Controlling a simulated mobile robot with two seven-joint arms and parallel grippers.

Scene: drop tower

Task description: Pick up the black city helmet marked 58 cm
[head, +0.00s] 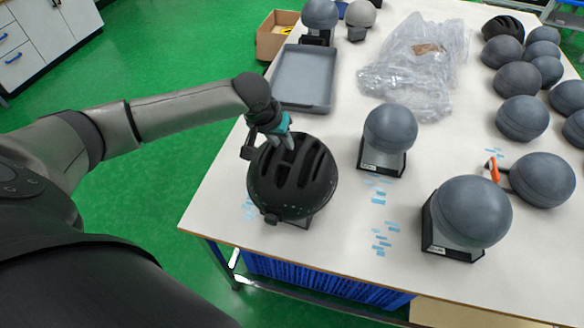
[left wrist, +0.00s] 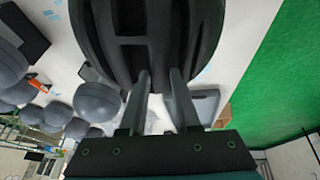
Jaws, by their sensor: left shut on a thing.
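The black vented helmet (head: 292,180) is at the near left of the white table, over a headform stand whose base (head: 301,221) shows below it. I cannot tell whether it still rests on the headform. My left gripper (head: 286,140) comes from behind and is shut on the helmet's far edge. In the left wrist view the helmet (left wrist: 150,45) fills the top middle and meets the two fingers (left wrist: 159,88). No size mark is readable. My right gripper is not in view.
Bare grey headforms on black stands (head: 390,138) (head: 468,212) stand to the right. Several loose grey balls (head: 522,117) and another black helmet (head: 503,27) are on the right side. A grey tray (head: 304,106) and clear plastic bag (head: 425,55) lie behind. Green floor is clear on the left.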

